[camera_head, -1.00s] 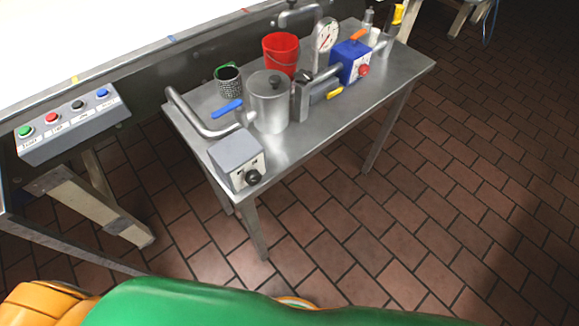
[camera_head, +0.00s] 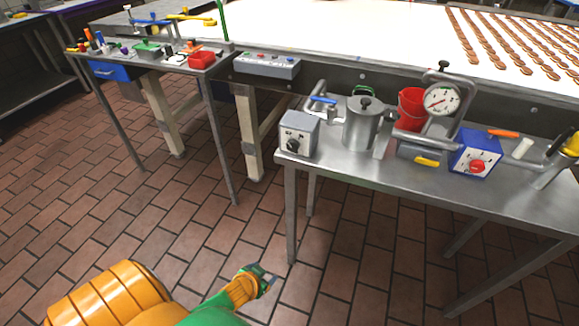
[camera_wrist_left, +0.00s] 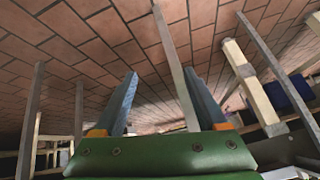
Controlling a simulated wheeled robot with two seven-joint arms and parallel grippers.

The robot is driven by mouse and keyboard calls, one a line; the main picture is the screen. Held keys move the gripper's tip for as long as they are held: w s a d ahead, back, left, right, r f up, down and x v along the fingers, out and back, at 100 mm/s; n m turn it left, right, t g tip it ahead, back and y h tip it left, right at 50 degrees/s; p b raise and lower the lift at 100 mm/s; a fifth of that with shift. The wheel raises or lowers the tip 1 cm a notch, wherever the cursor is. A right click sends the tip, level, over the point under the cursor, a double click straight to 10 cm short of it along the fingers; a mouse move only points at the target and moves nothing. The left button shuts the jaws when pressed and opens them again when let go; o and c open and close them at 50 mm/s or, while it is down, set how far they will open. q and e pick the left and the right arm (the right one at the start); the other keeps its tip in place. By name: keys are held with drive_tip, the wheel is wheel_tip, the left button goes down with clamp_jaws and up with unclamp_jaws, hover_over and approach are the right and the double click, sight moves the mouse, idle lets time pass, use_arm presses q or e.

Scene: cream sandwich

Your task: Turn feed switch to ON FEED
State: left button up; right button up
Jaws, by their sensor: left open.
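A grey box (camera_head: 300,128) with a black rotary knob (camera_head: 293,146) on its front stands at the left end of the steel table in the head view. It looks like the feed switch, but its labels are too small to read. A blue box (camera_head: 476,157) with a red knob (camera_head: 477,167) stands farther right on the same table. My left gripper (camera_head: 268,280) is low over the floor, in front of and below the table, apart from both boxes. In the left wrist view my left gripper (camera_wrist_left: 160,75) is open and empty, with floor and table legs beyond.
The steel table (camera_head: 350,172) also holds a metal pot (camera_head: 362,128), a red bucket (camera_head: 409,112) and a round gauge (camera_head: 441,99). A button panel (camera_head: 267,67) is on the conveyor edge behind. Another cluttered table stands at left. The tiled floor in front is clear.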

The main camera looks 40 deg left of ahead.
use_arm(q)
drive_tip(key=w+a+r+n+t+b, duration=0.1)
drive_tip(key=w+a+r+t+b, duration=0.15)
drive_tip(key=w+r, duration=0.3)
drive_tip(key=n+t+y+b, duration=0.2)
drive_tip(key=t+b, duration=0.2)
drive_tip(key=t, duration=0.4)
approach(291, 147)
drive_tip(key=x, duration=0.9)
drive_tip(key=shift+w+d+r, duration=0.1)
clamp_jaws()
